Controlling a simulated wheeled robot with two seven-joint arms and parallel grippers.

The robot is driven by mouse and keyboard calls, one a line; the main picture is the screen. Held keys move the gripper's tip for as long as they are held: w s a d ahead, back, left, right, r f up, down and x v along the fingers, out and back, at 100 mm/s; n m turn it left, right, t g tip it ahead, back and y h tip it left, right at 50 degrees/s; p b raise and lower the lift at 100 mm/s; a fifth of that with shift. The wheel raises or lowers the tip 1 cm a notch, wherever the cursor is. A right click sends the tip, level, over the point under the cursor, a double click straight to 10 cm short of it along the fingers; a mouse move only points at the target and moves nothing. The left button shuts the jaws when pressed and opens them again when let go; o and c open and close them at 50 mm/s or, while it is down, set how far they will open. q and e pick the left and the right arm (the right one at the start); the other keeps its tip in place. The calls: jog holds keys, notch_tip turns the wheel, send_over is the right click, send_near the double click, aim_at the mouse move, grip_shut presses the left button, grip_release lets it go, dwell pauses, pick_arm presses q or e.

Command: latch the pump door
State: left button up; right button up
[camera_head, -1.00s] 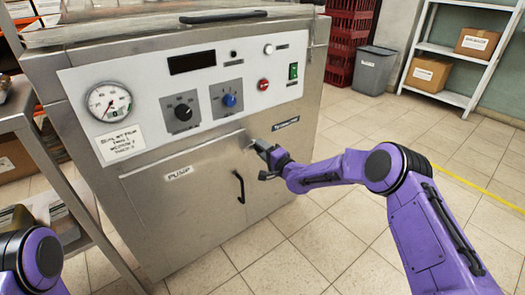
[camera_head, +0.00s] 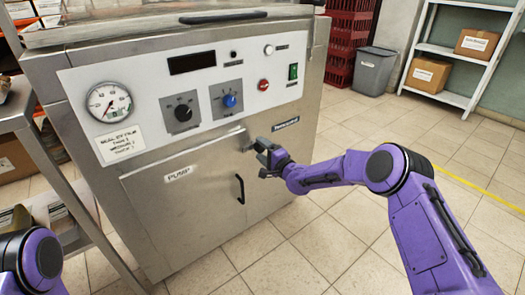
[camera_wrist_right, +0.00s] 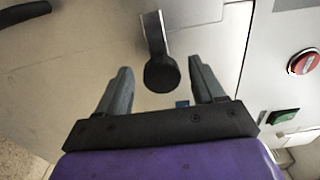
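The pump door (camera_head: 190,215) is a steel panel labelled PUMP on the front of the machine. It looks closed or nearly so; I cannot tell if it is flush. Its black bar handle (camera_head: 240,188) is near its right edge. The latch (camera_head: 249,147) is at the door's upper right corner. In the right wrist view it is a short metal lever with a round black knob (camera_wrist_right: 162,74). My right gripper (camera_wrist_right: 160,66) is open, with one finger on either side of the knob and not visibly touching it. My left gripper is out of view.
The control panel above the door carries a gauge (camera_head: 109,102), two dials, a green switch (camera_head: 293,71) and a red button (camera_wrist_right: 303,62). A metal rack (camera_head: 42,150) stands close on the left. The floor to the right is clear up to a grey bin (camera_head: 374,70).

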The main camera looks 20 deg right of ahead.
jog(key=shift+s+d+r, duration=0.1)
jog(key=shift+s+d, duration=0.1)
jog(key=shift+s, duration=0.2)
jog(key=p+v, duration=0.2)
jog(key=v, duration=0.7)
jog(key=shift+s, duration=0.3)
jog(key=shift+d, duration=0.1)
